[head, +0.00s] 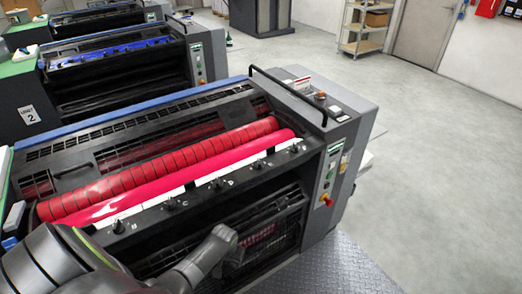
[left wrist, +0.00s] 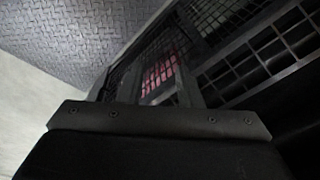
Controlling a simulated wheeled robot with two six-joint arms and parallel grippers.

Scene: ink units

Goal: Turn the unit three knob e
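The near ink unit (head: 200,140) has a row of small black knobs on the ledge in front of its red rollers. The rightmost knob (head: 293,148), at the ledge's far right end, fits knob e, but its letter is too small to read. No unit number shows on this press. My left arm reaches in from the lower left, and my left gripper (head: 228,246) is low in front of the unit, below the knob row and apart from the rightmost knob. My right gripper is not in view.
A control panel (head: 330,175) with a red button is at the unit's right end, beside a black handrail (head: 290,92). Dark mesh guards cover its lower front. The press behind has a "2" sign (head: 29,117). Open grey floor (head: 440,170) lies to the right.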

